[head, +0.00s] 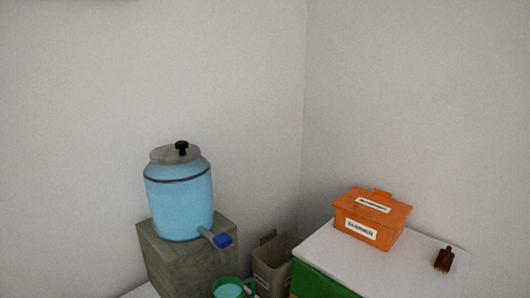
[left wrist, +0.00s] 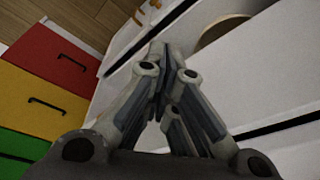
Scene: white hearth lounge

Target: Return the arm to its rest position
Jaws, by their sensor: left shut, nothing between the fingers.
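My left gripper (left wrist: 168,62) shows in the left wrist view with its fingers drawn together at the tips and nothing between them. It hangs in front of pale furniture surfaces and touches nothing that I can make out. Neither gripper shows in the head view. My right gripper is in neither view.
The head view shows a blue drink dispenser (head: 180,205) on a grey block (head: 170,262), a green mug (head: 230,288), a grey bin (head: 272,272), an orange box (head: 371,218) and a brown bottle (head: 444,260). A red drawer (left wrist: 52,55) shows in the wrist view.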

